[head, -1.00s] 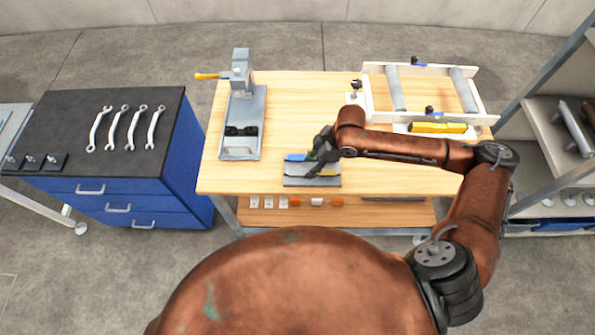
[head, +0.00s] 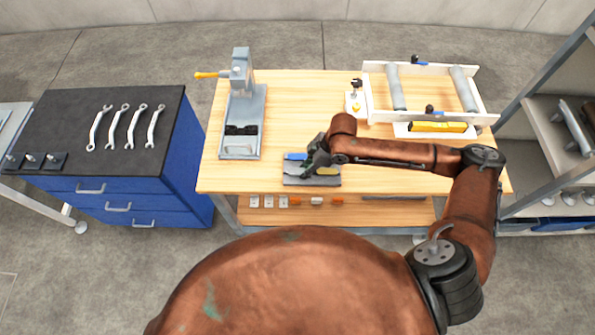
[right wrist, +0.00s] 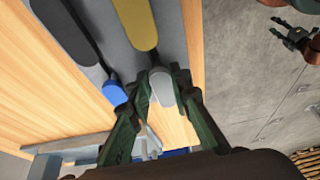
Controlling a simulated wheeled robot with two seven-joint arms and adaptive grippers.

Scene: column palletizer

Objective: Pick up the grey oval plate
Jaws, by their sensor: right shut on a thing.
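The grey oval plate (right wrist: 161,88) shows in the right wrist view, between the fingertips of my right gripper (right wrist: 162,76). The gripper is shut on it. The plate is at the near end of a grey tray (head: 298,182) on the wooden bench. In the head view my right gripper (head: 312,164) is low over this tray and hides the plate. My left gripper (right wrist: 298,38) shows small at the upper right of the wrist view, away from the bench; its jaw opening is unclear.
A blue oval plate (right wrist: 113,93), a yellow one (right wrist: 135,22) and a dark one (right wrist: 68,30) lie close by on the tray. A press (head: 241,110) stands to the left and a white roller frame (head: 480,105) at the back right. The bench's middle is clear.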

